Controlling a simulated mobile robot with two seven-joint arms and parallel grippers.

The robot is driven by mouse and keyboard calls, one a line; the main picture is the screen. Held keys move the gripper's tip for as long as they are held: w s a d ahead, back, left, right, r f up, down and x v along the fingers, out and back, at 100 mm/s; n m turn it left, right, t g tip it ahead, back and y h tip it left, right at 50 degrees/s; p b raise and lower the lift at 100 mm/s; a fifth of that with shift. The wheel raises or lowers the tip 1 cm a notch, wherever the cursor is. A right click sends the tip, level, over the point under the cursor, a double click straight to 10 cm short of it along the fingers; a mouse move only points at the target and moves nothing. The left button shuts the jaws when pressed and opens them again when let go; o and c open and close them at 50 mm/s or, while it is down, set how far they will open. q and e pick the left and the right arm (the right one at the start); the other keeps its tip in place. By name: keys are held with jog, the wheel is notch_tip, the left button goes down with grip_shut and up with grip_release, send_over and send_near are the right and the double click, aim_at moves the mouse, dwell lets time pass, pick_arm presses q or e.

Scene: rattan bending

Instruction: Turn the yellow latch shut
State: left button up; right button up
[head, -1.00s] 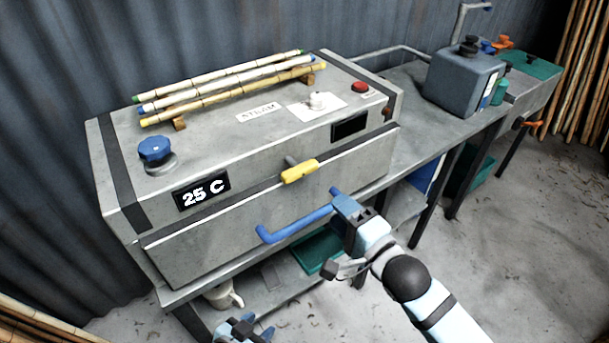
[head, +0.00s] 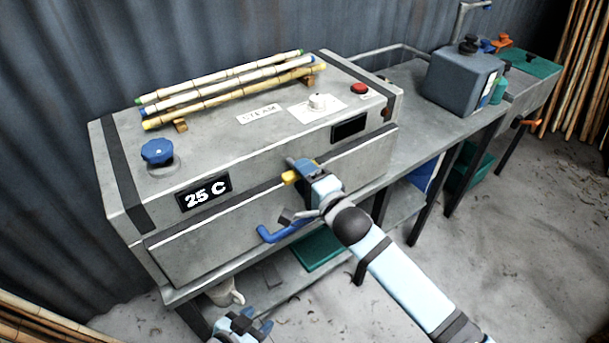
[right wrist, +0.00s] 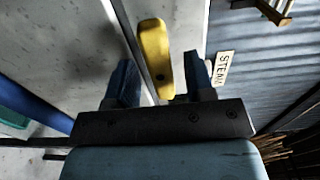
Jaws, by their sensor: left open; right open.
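The yellow latch (head: 290,177) is on the front seam of the grey steam box (head: 213,240), mostly hidden behind my right gripper in the head view. In the right wrist view the yellow latch (right wrist: 156,57) lies between the two open fingers, its far end reaching past the fingertips. My right gripper (head: 304,170) is open around the latch, and I see gaps beside it in the right wrist view (right wrist: 160,80). My left gripper (head: 243,325) is open and empty at the bottom edge of the head view, below the box.
A blue handle (head: 278,233) sticks out from the box front below my right gripper. Bamboo poles (head: 230,88), a blue knob (head: 157,151) and a red button (head: 360,88) are on top. A dark tank (head: 463,80) stands on the bench to the right.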

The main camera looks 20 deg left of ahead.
jog(key=shift+c, duration=0.2)
grip_shut()
jog(key=shift+n, duration=0.3)
jog(key=n+p, duration=0.2)
jog(key=n, duration=1.5)
jog(key=shift+p, duration=0.3)
jog(key=shift+n, duration=0.3)
